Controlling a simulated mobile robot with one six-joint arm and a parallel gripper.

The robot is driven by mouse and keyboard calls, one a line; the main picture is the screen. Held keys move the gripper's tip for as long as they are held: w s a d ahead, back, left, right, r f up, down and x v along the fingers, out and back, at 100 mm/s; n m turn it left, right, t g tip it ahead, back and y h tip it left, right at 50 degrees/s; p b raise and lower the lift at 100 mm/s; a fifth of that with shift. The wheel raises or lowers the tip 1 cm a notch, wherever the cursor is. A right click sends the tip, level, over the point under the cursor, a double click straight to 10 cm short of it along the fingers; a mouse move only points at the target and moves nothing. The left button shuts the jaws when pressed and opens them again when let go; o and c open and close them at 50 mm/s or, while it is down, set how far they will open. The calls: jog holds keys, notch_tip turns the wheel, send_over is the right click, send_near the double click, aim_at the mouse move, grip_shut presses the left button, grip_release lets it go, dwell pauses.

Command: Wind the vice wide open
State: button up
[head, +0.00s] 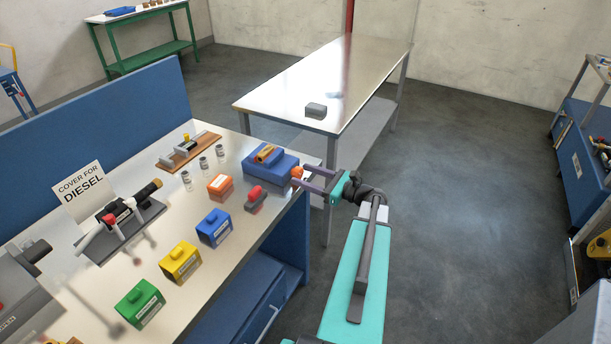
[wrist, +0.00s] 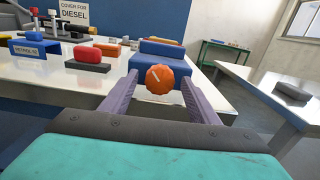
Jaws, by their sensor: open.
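The vice is a blue stepped block (head: 262,170) at the right end of the workbench, with a small yellow-orange piece (head: 266,153) on top in the head view. Its round orange knob (head: 297,173) sticks out from the end facing my gripper. In the wrist view the knob (wrist: 160,78) is centred before the blue body (wrist: 160,50) and carries a short pale line pointing to the upper left. My gripper (wrist: 160,84) is open, with one purple finger on each side of the knob and gaps between. The gap between the vice's jaws cannot be made out.
A red-and-grey object (head: 255,199), an orange box (head: 220,185) and blue (head: 214,230), yellow (head: 181,262) and green (head: 139,304) boxes stand along the bench (head: 195,290). A metal table (head: 290,90) stands behind, bearing a grey block (head: 316,110).

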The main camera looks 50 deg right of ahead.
jog(key=c, duration=1)
jog(key=shift+c, duration=0.2)
jog(key=shift+f+n+b, duration=0.15)
jog(key=shift+n+b, duration=0.15)
jog(key=shift+b, duration=0.35)
jog(key=shift+n+b, duration=0.5)
jog(key=shift+b, duration=0.15)
jog(key=n+b, duration=0.2)
jog(key=b, duration=0.1)
jog(key=shift+n+b, duration=0.4)
jog(key=shift+n, duration=0.1)
